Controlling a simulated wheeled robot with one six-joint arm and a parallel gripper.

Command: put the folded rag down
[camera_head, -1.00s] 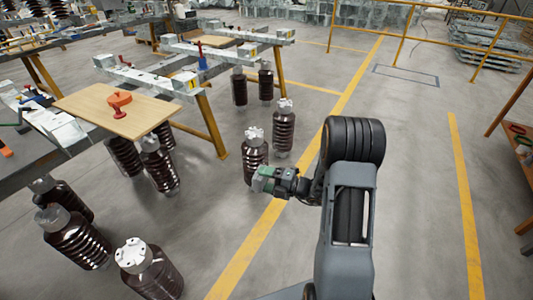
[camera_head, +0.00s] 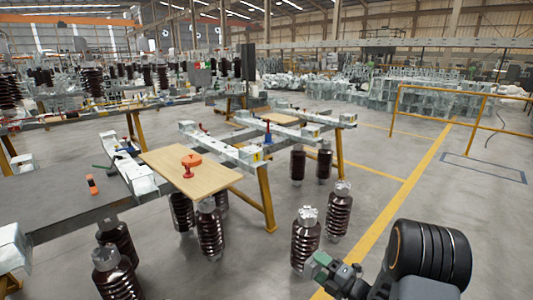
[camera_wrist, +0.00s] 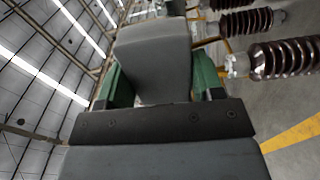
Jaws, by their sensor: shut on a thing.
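The folded rag (camera_wrist: 153,55) is a grey, block-like piece in the middle of the wrist view. It sits between the two green fingers of my gripper (camera_wrist: 160,88), which is shut on it. In the head view my gripper (camera_head: 320,265) is at the lower right, out over the floor beside a brown insulator (camera_head: 306,240). The rag cannot be made out clearly there. The wooden board (camera_head: 192,172) on the workbench lies to the left of my gripper, clearly apart from it.
An orange-red clamp-like object (camera_head: 190,162) stands on the board. Grey metal beams (camera_head: 222,147) cross the bench behind it. Several brown insulators stand on the floor by the bench. Yellow railings (camera_head: 437,91) stand at the right. The floor around the yellow line (camera_head: 405,190) is clear.

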